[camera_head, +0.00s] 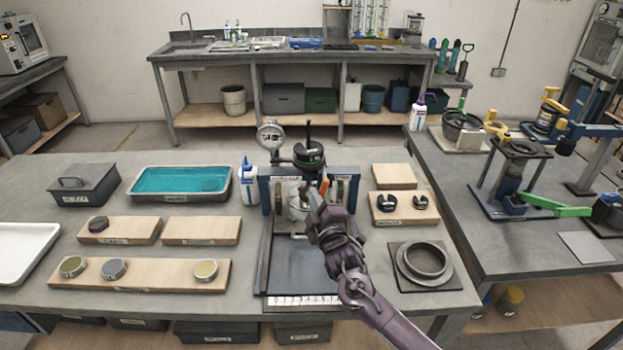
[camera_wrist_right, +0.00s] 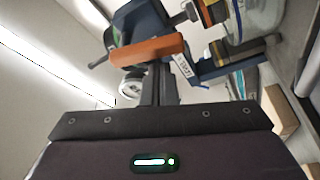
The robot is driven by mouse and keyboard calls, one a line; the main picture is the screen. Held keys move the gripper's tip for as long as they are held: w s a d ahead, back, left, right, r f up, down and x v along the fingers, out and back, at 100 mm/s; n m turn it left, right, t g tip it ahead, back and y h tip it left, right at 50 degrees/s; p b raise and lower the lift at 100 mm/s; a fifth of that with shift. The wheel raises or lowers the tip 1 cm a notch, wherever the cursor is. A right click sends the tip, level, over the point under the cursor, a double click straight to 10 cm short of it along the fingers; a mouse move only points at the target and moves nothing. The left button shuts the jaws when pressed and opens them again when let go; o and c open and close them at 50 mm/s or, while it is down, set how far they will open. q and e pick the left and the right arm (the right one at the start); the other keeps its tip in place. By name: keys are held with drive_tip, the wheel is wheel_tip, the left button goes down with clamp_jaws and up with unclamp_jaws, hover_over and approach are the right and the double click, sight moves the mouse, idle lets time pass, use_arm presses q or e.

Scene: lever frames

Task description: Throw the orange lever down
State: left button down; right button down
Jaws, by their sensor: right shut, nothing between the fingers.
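The orange lever (camera_head: 324,187) stands up from the front of the blue-framed press-like device (camera_head: 346,190) on the near table. In the right wrist view the orange lever (camera_wrist_right: 147,50) lies across the picture just beyond my fingertips. My right gripper (camera_head: 317,203) is shut and empty, right at the lever in the head view; the wrist view shows its closed fingers (camera_wrist_right: 158,82) ending close to the lever. I cannot tell whether they touch it. My gripper and forearm hide part of the device. My left gripper is not in view.
A round gauge (camera_head: 270,136) rises at the device's back left, beside a white bottle (camera_head: 247,183). Wooden blocks (camera_head: 394,176) and a flanged ring (camera_head: 425,260) stand to the right. A teal tray (camera_head: 181,181) and boards with round samples are left.

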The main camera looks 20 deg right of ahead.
drive_tip(key=n+p, duration=0.1)
drive_tip(key=d+n+g+p, duration=0.1)
drive_tip(key=n, duration=0.1)
drive_tip(key=f+n+p, duration=0.1)
drive_tip(key=n, duration=0.1)
drive_tip(key=shift+s+d+g, duration=0.2)
drive_tip(key=shift+g, duration=0.2)
drive_tip(key=shift+n, duration=0.3)
